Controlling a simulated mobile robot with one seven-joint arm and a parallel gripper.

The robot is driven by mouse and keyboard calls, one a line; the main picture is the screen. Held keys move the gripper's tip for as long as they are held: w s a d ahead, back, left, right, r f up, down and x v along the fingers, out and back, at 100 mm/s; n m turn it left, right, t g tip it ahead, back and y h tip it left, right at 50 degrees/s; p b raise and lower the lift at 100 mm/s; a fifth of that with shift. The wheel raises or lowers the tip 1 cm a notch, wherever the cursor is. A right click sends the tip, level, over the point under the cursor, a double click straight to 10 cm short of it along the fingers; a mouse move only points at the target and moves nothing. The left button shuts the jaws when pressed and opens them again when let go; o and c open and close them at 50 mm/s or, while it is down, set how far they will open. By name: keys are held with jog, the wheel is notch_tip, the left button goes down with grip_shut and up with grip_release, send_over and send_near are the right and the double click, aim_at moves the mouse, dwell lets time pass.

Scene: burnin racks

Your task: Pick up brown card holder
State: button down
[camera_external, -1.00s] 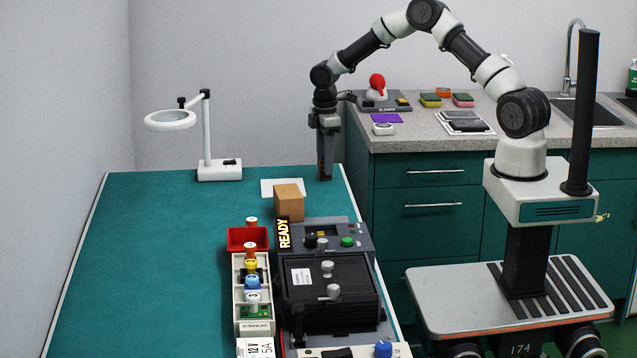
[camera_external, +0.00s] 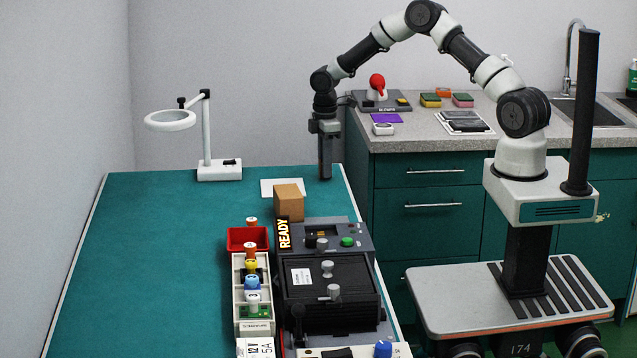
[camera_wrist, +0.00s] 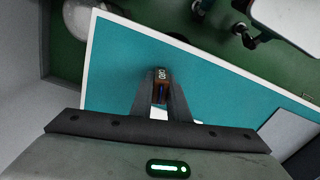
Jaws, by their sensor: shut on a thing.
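The brown card holder (camera_wrist: 163,73) shows in the wrist view as a small brown block with white lettering on its end. It sits between the tips of the two dark fingers, over the teal table. My gripper (camera_wrist: 162,88) is shut on it. In the external view my gripper (camera_external: 325,174) points straight down at the far right corner of the table. The card holder cannot be made out there, and whether it touches the tabletop cannot be told.
A white sheet (camera_external: 268,187) and a brown box (camera_external: 289,201) are nearby, with grey equipment (camera_external: 330,285) in front. A ring lamp (camera_external: 219,172) stands at left. The grey counter (camera_external: 420,140) is behind at right. The table's left side (camera_external: 150,250) is clear.

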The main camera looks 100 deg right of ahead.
notch_tip(320, 180, up, 10)
jog(key=shift+f, duration=0.2)
dwell(0.5)
